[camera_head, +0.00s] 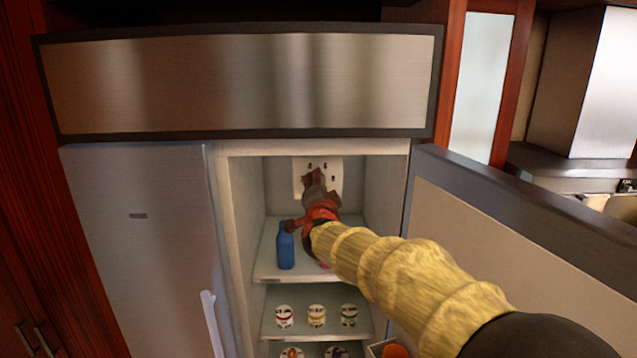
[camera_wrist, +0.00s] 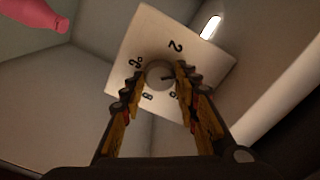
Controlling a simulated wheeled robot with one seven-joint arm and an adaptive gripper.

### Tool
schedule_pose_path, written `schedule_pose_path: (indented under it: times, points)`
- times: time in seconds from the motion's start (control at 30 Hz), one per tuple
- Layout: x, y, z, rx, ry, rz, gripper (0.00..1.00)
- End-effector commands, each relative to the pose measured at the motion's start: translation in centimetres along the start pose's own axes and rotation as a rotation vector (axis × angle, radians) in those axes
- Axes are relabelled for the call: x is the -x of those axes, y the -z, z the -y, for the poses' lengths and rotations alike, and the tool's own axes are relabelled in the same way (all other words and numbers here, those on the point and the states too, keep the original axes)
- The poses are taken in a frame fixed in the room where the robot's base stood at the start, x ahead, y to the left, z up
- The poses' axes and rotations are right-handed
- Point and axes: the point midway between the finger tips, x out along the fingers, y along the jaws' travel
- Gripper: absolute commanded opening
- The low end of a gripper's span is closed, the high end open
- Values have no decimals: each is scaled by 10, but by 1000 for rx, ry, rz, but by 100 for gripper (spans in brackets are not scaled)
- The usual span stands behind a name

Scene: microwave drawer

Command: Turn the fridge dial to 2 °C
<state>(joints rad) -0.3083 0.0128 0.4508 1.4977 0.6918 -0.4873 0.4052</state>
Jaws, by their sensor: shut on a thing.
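The fridge dial (camera_wrist: 158,73) is a round grey knob on a pale square panel (camera_wrist: 150,30) with dark marks around it. My gripper (camera_wrist: 159,77) is shut on the dial, one finger on each side. A "2" shows above and to the right of the dial in the wrist view. A dark pointer mark on the knob points right, toward the right finger, not at the "2". In the head view the panel (camera_head: 299,178) is on the fridge's back wall, and my gripper (camera_head: 314,180) hides the dial.
A blue bottle (camera_head: 285,249) stands on the upper shelf left of my arm. Several small tubs (camera_head: 317,315) stand on the shelf below. The fridge's right door (camera_head: 470,240) is open; the left door (camera_head: 145,250) is shut. A pink bottle (camera_wrist: 35,14) shows in the wrist view.

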Motion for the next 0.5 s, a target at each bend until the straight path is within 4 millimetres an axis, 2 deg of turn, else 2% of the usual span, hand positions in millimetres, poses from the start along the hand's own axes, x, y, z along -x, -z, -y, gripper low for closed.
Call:
schedule_pose_path:
  times: [0.5]
  points:
    - [0,-2,-1,489,-5,4,6]
